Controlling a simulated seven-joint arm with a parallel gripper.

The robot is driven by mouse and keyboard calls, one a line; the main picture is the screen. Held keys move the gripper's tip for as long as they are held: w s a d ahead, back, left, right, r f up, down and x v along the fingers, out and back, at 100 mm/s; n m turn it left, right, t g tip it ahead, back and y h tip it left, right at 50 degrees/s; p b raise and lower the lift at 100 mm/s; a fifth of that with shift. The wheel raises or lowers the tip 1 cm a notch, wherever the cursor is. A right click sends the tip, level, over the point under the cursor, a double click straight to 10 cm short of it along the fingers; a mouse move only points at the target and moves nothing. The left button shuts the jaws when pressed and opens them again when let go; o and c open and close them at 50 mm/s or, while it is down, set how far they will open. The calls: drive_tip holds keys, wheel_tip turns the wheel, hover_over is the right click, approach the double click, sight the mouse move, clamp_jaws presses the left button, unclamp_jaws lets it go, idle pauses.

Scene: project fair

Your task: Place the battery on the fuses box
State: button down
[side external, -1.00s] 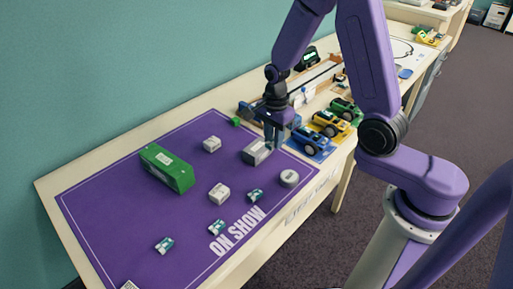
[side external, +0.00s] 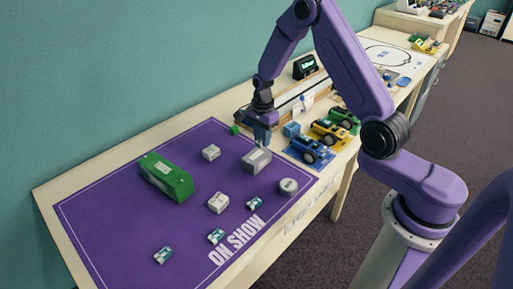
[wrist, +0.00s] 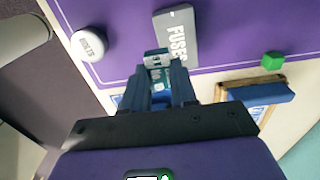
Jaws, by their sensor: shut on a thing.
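The fuses box (side external: 255,161) is a grey box near the right end of the purple mat. In the wrist view its top, lettered FUSES, shows (wrist: 177,36). My gripper (side external: 264,143) points down at the box's far right end. In the wrist view my gripper (wrist: 160,82) is shut on a small teal and white piece, the battery (wrist: 158,62). The battery overlaps the near end of the fuses box in that view. I cannot tell whether it touches the box. In the side view my fingers hide the battery.
A bolts tin (side external: 288,187), white boxes (side external: 218,203), a green box (side external: 167,178) and small teal and white pieces (side external: 255,203) stand on the mat (side external: 120,230). A green cube (side external: 234,130) is at its back edge. Toy cars (side external: 312,148) stand to the right.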

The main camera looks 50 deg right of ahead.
sight(256, 155)
drive_tip(key=w+f, duration=0.2)
drive_tip(key=f, duration=0.1)
drive_tip(key=shift+w+d+f, duration=0.15)
drive_tip(key=shift+w+f, duration=0.05)
drive_tip(key=shift+w, duration=0.15)
drive_tip(key=shift+f, duration=1.55)
drive_tip(key=shift+f, duration=0.1)
drive_tip(key=c, duration=0.9)
unclamp_jaws()
